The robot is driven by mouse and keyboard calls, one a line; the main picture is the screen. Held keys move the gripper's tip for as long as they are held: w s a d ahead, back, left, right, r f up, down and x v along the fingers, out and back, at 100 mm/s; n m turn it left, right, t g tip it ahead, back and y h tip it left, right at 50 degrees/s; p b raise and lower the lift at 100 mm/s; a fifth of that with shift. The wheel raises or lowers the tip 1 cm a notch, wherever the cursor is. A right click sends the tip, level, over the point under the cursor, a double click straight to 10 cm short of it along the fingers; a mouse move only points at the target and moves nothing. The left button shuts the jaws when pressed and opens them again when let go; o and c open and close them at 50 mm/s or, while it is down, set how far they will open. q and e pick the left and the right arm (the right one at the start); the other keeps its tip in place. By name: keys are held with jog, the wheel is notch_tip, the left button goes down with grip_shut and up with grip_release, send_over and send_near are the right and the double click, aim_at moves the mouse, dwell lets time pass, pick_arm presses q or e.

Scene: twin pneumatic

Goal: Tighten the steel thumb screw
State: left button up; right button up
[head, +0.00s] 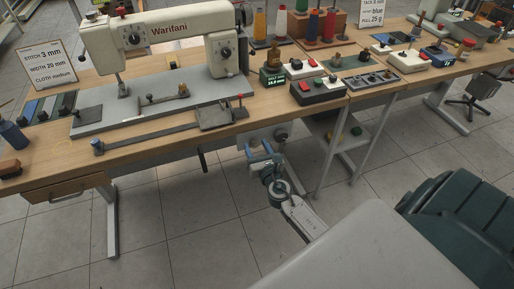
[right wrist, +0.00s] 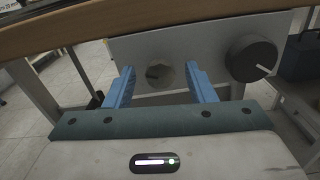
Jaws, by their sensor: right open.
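A round steel-grey knob, which looks like the steel thumb screw (right wrist: 159,73), sits on a pale panel (right wrist: 208,45) under the table edge in the right wrist view. A larger black knob (right wrist: 252,58) with a white pointer line is to its right. My right gripper (head: 259,150) is under the table front in the head view, facing the panel. Its blue fingers are open, and in the right wrist view (right wrist: 160,71) they show one on each side of the steel knob. I cannot tell whether they touch it. My left gripper is not in view.
The wooden table edge (right wrist: 130,17) runs just above the panel and fingers. On the table stand a Warifani sewing machine (head: 165,32) and control boxes (head: 316,90). A white table leg (head: 329,160) stands right of my right gripper.

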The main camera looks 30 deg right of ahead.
jog(key=c, duration=1)
jog(key=shift+m, duration=0.3)
jog(key=m+b, duration=0.1)
jog(key=m, duration=0.2)
jog(key=m+b, duration=0.2)
jog(key=m, duration=0.1)
jog(key=shift+d+f, duration=0.1)
jog(key=shift+f, duration=0.1)
jog(key=m+b, duration=0.3)
jog(key=m, duration=0.3)
jog(key=shift+s, duration=0.1)
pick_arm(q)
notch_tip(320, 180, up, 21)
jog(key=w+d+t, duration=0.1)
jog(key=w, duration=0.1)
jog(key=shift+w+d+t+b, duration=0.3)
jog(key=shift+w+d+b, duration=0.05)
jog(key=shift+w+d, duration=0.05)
pick_arm(e)
jog(key=shift+m, duration=0.7)
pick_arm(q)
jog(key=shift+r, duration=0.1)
